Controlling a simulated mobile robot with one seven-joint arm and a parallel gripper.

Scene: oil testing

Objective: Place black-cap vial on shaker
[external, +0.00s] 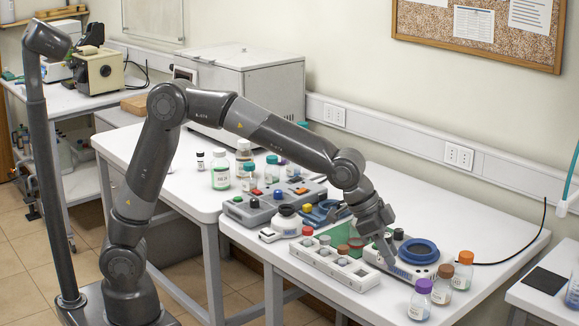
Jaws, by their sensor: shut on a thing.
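My gripper (388,253) points down at the left part of a white device with a blue ring (418,250), which looks like the shaker. A round black cap (398,234) shows right beside my fingers, and I take it as the black-cap vial. My gripper is shut on it as far as I can tell. The vial's body is hidden by the fingers and the device, so I cannot tell whether it touches the device.
A white rack (325,268) with several capped vials lies left of the gripper. A grey button device (270,200) stands farther left.

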